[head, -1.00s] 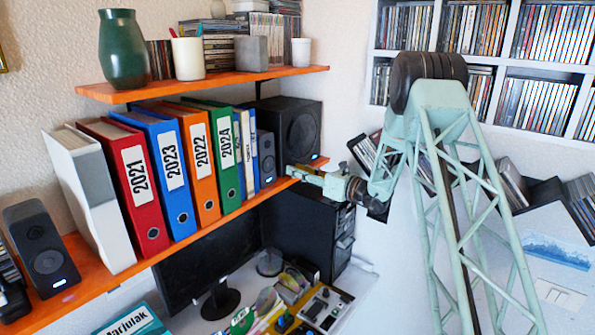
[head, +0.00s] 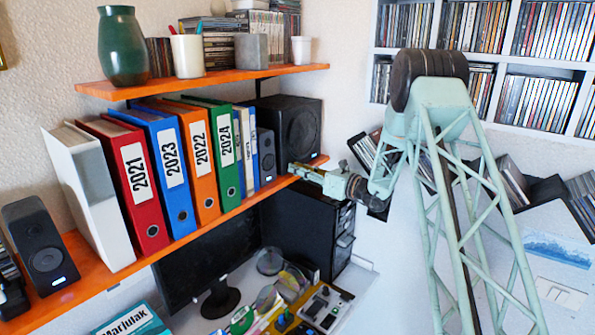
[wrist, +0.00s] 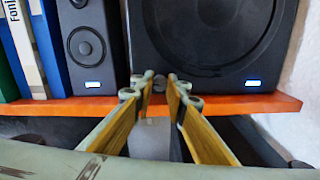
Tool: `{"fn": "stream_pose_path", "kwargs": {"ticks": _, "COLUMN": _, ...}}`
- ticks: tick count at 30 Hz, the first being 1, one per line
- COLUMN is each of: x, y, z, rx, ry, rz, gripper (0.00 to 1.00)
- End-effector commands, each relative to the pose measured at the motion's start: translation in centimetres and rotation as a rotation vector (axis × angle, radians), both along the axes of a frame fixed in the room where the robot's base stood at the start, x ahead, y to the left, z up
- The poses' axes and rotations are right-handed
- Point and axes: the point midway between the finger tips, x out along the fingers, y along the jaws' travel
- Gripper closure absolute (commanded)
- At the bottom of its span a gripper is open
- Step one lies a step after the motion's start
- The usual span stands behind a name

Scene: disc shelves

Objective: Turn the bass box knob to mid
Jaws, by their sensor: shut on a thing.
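The bass box is the large black speaker (head: 288,125) at the right end of the lower orange shelf. It also fills the upper right of the wrist view (wrist: 210,35), with a round cone and a lit blue-white light at its lower right. My gripper (head: 291,169) is at the lower front of the box. In the wrist view my fingertips (wrist: 160,84) are close together around a small grey round knob (wrist: 160,81) low on the box front. The fingers partly hide the knob, and I cannot read its setting.
A small black speaker (wrist: 85,45) stands just left of the bass box, beside several binders (head: 170,175). The orange shelf edge (wrist: 245,104) runs just below my fingertips. A black computer tower (head: 305,225) stands below the shelf. The wall is close on the right.

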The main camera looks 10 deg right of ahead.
Motion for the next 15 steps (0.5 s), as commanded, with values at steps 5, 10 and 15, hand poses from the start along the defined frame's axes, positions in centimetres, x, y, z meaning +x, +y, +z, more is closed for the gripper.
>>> {"fn": "stream_pose_path", "kwargs": {"ticks": 5, "x": 0.00, "y": 0.00, "z": -0.14, "rx": -0.028, "ry": -0.026, "rz": 0.000, "gripper": 0.97}}
{"fn": "stream_pose_path", "kwargs": {"ticks": 10, "x": -0.01, "y": 0.02, "z": -0.26, "rx": -0.068, "ry": -0.060, "rz": 0.000, "gripper": 0.97}}
{"fn": "stream_pose_path", "kwargs": {"ticks": 15, "x": -0.01, "y": 0.03, "z": -0.30, "rx": -0.118, "ry": -0.104, "rz": 0.000, "gripper": 0.97}}
